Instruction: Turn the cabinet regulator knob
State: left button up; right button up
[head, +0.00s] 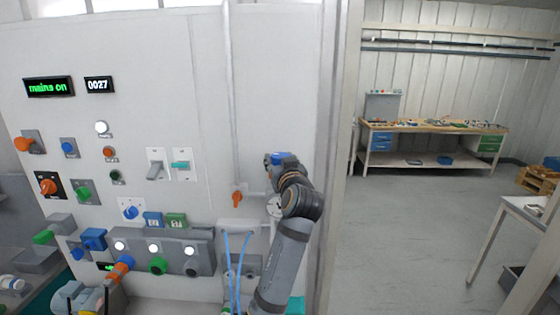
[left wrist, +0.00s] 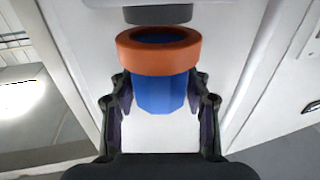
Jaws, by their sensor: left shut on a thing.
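The regulator knob (left wrist: 160,93) is blue with an orange collar (left wrist: 158,58) and sits below a dark grey round part in the left wrist view. My left gripper (left wrist: 160,84) has one dark finger on each side of the blue part and is shut on it. In the head view the blue of the knob (head: 275,157) shows small at the right part of the cabinet front, with my left gripper (head: 284,163) at it. My arm hides much of the area below. My right gripper is not in view.
The white cabinet panel (head: 215,120) carries several other knobs and switches, including an orange valve handle (head: 237,197) left of my arm. Blue hoses (head: 238,265) hang below. A workbench (head: 430,128) stands far back at the right, with open floor (head: 400,220) before it.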

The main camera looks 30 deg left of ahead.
pick_arm(q)
jog(key=c, duration=0.3)
jog(key=shift+f, duration=0.1)
jog(key=shift+c, duration=0.2)
jog(key=shift+m+t+h, duration=0.3)
jog(key=shift+h, duration=0.1)
jog(key=shift+a+m+t+h+b, duration=0.1)
jog(key=shift+m+t+h+b, duration=0.45)
jog(key=shift+m+t+h, duration=0.35)
jog(key=shift+m+t+h+b, duration=0.65)
jog(key=shift+m+h, duration=0.45)
jog(key=shift+h, duration=0.5)
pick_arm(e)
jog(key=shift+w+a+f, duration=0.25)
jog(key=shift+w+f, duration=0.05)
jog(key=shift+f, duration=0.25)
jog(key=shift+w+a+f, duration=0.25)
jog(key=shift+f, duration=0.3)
pick_arm(q)
jog(key=o, duration=0.8)
jog(key=shift+w, duration=0.1)
jog(key=o, duration=0.4)
jog(key=shift+w, duration=0.1)
